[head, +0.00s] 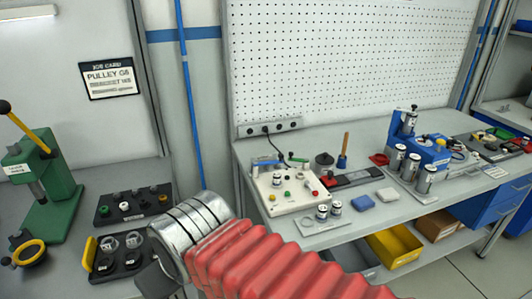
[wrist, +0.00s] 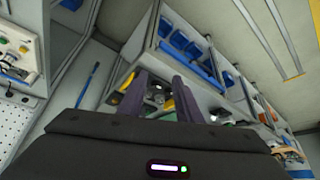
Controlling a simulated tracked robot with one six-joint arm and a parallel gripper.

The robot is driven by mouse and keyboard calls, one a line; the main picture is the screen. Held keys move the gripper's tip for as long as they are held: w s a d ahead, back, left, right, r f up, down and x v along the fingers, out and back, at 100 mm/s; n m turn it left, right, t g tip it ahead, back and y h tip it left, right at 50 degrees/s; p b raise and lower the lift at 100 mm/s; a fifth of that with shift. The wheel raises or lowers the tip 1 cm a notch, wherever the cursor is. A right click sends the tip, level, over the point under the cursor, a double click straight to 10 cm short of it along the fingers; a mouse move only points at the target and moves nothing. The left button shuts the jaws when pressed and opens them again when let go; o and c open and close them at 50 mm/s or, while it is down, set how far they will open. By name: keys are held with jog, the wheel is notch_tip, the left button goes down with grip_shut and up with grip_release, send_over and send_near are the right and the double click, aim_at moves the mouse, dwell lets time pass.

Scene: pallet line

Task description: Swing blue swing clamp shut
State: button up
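I cannot pick out the blue swing clamp for sure. A blue fixture (head: 428,150) with silver cylinders around it stands on the right bench in the head view, and a small blue part (head: 268,162) shows at the back of a white button box (head: 290,190); neither shows clearly as the clamp. In the wrist view my gripper (wrist: 158,92) has its two dark purple fingers apart, with nothing held between them. A blurred grey and yellow item shows beyond the fingers. In the head view my fingers are hidden and my arm reaches toward the left bench.
A green press (head: 38,172) and black trays (head: 132,204) of small parts occupy the left bench. The right bench (head: 345,235) holds cylinders, blocks and a tool, with a yellow bin (head: 393,248) below. Blue bins (wrist: 183,42) show in the wrist view.

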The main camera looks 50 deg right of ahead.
jog(key=shift+o, duration=0.5)
jog(key=shift+a, duration=0.15)
jog(key=w+d+f+m+t+y, duration=0.1)
jog(key=w+d+m+y, duration=0.4)
jog(key=w+m, duration=0.4)
jog(key=w+d+f+m+y, duration=0.1)
jog(key=w+d+m+y, duration=0.1)
jog(key=w+d+m, duration=0.65)
jog(key=w+d+f+m+t, duration=0.1)
jog(key=w+d+m+t, duration=0.2)
jog(key=d, duration=0.6)
jog(key=w+d+f+m+t, duration=0.1)
jog(key=d+m+t, duration=0.3)
jog(key=d, duration=0.5)
jog(key=s+d+f+m+t+h, duration=0.1)
jog(key=s+d+f+m+h, duration=0.1)
jog(key=d, duration=0.7)
jog(key=s+d+f+m+t+h, duration=0.2)
jog(key=s+d+m+h, duration=0.2)
jog(key=d, duration=0.5)
jog(key=s+d+f+m+t+h, duration=0.1)
jog(key=s+d+f+m+h, duration=0.1)
jog(key=d+m, duration=0.4)
jog(key=shift+s+d+f+m+h, duration=0.2)
jog(key=shift+s+d, duration=0.1)
jog(key=shift+d, duration=0.4)
jog(key=shift+s+d+f+m+h, duration=0.1)
jog(key=shift+s+d+m+h, duration=0.15)
jog(key=shift+d, duration=0.45)
